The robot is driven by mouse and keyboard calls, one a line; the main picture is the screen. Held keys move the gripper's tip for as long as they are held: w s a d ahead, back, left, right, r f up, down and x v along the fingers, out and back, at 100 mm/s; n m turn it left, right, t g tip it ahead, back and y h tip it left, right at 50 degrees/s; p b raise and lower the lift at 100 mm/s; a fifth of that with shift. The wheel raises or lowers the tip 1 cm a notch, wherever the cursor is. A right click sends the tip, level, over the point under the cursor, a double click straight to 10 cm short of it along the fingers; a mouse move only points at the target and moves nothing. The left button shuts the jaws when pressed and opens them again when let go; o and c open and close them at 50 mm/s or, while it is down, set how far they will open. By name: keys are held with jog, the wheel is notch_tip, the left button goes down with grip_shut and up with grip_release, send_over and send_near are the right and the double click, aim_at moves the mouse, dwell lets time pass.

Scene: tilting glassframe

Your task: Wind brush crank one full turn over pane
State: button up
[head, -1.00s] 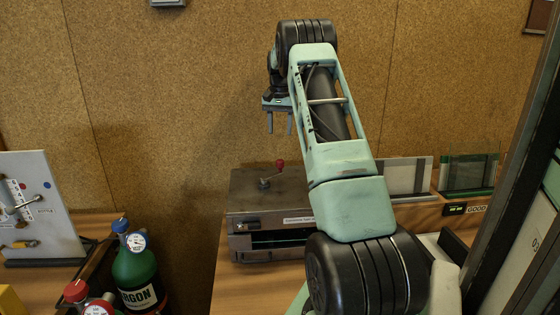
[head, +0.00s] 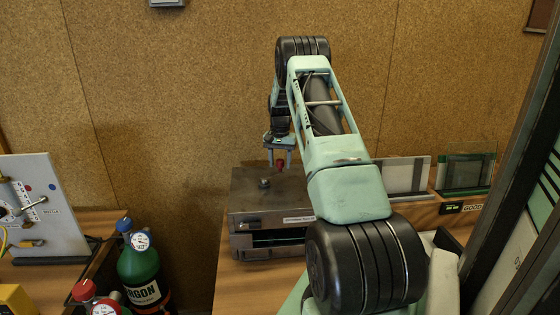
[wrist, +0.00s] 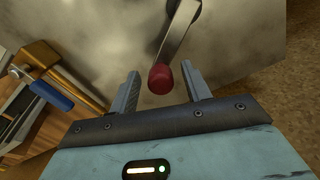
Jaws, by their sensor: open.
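The brush crank has a red knob (wrist: 161,79) at the end of a metal crank arm (wrist: 180,30). In the head view the red knob (head: 280,165) shows at my gripper's fingertips, and the crank's hub (head: 264,183) sits on top of the dark metal box (head: 243,200). My gripper (wrist: 163,88) is open, pointing down at the box top, with the knob between or just beyond its two fingers. I see no finger touching the knob. The pane (head: 280,240) shows only as a greenish strip in the box's front slot.
Framed panes (head: 465,172) stand in racks at the right of the wooden bench. A green argon bottle (head: 140,268) and a white gauge panel (head: 48,205) are at the left.

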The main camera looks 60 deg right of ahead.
jog(key=shift+c, duration=0.3)
grip_shut()
jog(key=shift+w, duration=0.1)
